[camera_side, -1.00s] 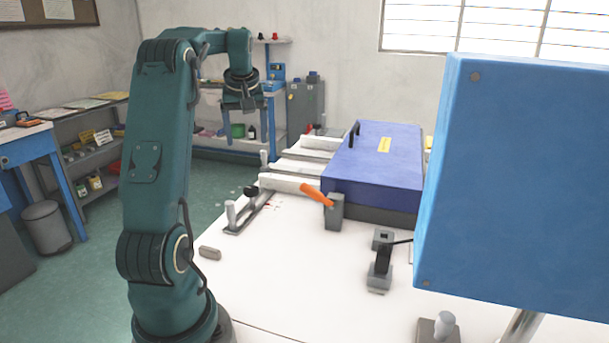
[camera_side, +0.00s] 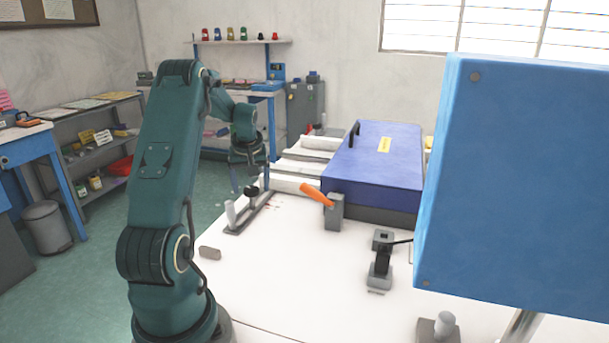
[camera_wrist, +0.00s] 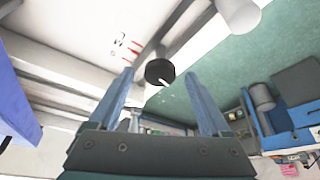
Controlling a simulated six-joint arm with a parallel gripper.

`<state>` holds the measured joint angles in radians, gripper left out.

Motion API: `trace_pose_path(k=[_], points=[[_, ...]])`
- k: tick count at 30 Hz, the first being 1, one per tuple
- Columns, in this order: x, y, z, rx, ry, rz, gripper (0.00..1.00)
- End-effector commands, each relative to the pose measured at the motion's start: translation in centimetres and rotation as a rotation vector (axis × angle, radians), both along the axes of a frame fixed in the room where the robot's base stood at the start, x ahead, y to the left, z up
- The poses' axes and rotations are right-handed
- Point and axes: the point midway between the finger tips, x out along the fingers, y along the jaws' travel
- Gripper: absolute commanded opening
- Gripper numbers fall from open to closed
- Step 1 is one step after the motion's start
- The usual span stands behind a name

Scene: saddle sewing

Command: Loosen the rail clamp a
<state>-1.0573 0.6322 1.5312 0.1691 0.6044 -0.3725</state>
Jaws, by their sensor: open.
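A black round knob (camera_side: 251,191) stands on a grey rail (camera_side: 256,210) at the left edge of the white table; it looks like the rail clamp, though no label shows. My gripper (camera_side: 251,180) points down just above and behind the knob, jaws apart and empty. In the wrist view, the knob (camera_wrist: 159,72) appears between the two blue fingers of my gripper (camera_wrist: 160,74), near their tips. I see no contact, and the exact gap is hard to judge.
A white post (camera_side: 230,212) stands at the rail's near end. An orange-handled grey block (camera_side: 334,213) and a large blue-violet box (camera_side: 375,165) are to the right. A blue panel (camera_side: 515,180) blocks the right side.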

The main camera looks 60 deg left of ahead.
Motion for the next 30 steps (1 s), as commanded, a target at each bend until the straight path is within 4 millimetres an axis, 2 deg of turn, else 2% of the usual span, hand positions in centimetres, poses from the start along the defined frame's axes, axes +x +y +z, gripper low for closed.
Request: trace_pose_path(k=[11,15,17,18,30], points=[[0.07,0.29,-0.64,0.001,-0.001,0.001,0.82],[0.06,0.28,-0.62,0.001,-0.001,0.001,0.28],[0.06,0.28,-0.62,0.001,-0.001,0.001,0.05],[0.06,0.28,-0.61,0.001,-0.001,0.001,0.00],[0.23,0.25,-0.56,0.002,-0.001,0.097,0.00]])
